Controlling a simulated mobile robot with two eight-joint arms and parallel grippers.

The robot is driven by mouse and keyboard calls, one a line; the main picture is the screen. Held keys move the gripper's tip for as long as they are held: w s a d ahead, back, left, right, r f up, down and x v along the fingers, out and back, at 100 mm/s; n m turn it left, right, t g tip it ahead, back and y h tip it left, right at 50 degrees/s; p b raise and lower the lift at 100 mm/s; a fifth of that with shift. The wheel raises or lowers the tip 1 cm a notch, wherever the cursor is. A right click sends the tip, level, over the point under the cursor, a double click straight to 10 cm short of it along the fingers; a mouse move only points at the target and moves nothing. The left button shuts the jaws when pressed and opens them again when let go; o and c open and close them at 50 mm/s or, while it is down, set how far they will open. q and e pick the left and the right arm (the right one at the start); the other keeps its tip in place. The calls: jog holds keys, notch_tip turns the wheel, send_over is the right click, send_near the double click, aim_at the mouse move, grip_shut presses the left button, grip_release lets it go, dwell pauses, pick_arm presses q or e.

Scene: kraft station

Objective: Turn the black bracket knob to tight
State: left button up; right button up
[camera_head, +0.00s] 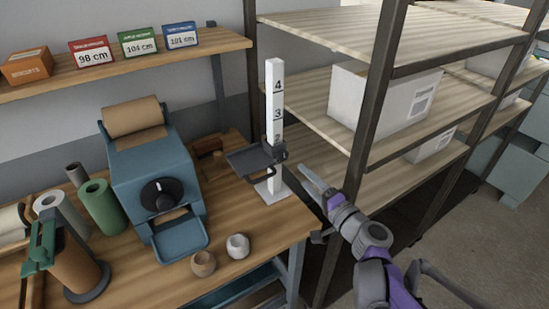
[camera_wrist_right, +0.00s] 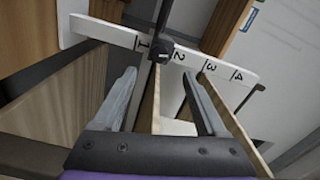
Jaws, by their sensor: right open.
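A white upright post (camera_head: 274,100) with printed numbers stands near the bench's right edge. A dark bracket with a flat tray (camera_head: 247,160) is mounted on it. The black bracket knob (camera_head: 280,151) is on the bracket's right side. In the right wrist view the knob (camera_wrist_right: 160,50) is beside the numbers 1 and 2, ahead of my fingers and roughly centred between them. My right gripper (camera_head: 314,184) is open and empty, to the right of and below the knob, apart from it. It also shows in the right wrist view (camera_wrist_right: 159,76). My left gripper is not in view.
A blue dispenser (camera_head: 160,160) with a black dial (camera_head: 161,195) stands left of the post. Two small cups (camera_head: 238,246) sit on the bench front. A shelving rack (camera_head: 372,110) with white boxes stands close to my right arm. A wall shelf (camera_head: 130,63) holds small boxes.

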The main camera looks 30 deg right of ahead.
aim_at(284, 157)
jog(key=w, duration=0.9)
jog(key=shift+w+a, duration=0.3)
grip_shut()
